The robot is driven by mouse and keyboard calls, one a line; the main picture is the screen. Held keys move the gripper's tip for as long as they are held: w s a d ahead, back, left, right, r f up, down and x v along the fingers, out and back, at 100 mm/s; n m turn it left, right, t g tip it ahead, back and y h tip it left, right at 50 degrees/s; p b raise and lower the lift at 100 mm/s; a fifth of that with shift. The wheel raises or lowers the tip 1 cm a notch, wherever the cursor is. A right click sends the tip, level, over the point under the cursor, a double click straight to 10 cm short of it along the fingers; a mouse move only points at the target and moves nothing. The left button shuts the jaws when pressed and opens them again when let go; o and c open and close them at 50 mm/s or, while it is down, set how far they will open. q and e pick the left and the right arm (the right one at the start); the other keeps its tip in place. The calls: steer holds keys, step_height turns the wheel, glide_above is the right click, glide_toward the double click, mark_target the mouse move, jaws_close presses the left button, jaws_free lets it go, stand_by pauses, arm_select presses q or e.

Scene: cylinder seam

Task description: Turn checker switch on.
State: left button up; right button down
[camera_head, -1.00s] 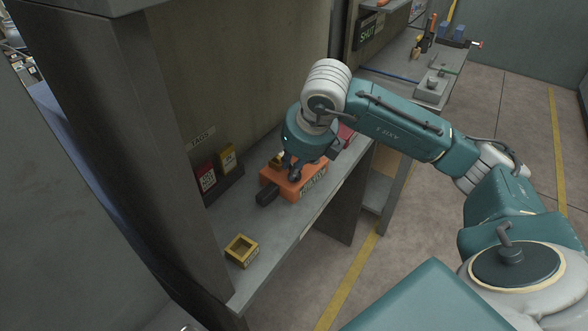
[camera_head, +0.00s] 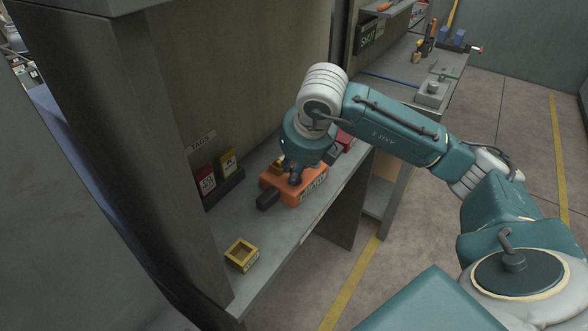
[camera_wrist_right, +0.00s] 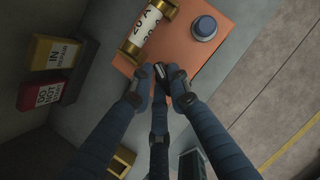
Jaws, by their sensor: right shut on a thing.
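The checker is an orange box (camera_head: 310,190) on the grey shelf, also seen in the wrist view (camera_wrist_right: 203,62). On its top in the wrist view are a white cylinder with brass ends (camera_wrist_right: 148,30), a round blue-grey knob (camera_wrist_right: 204,28) and a small dark switch lever (camera_wrist_right: 163,70) near the edge closest to my fingers. My right gripper (camera_head: 292,178) is over the box, and its fingertips (camera_wrist_right: 161,84) are shut on the switch lever, partly hiding it. The switch's position cannot be read. My left gripper is not in view.
Red (camera_head: 206,179) and yellow (camera_head: 228,163) tag boxes stand at the shelf's back wall. A small yellow open tray (camera_head: 241,254) sits near the front left. A black block (camera_head: 267,199) sticks out at the box's left end. Shelf between tray and box is clear.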

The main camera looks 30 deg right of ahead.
steer(key=c, duration=1.6)
jaws_free()
steer(key=shift+c, duration=0.2)
steer(key=v, duration=1.2)
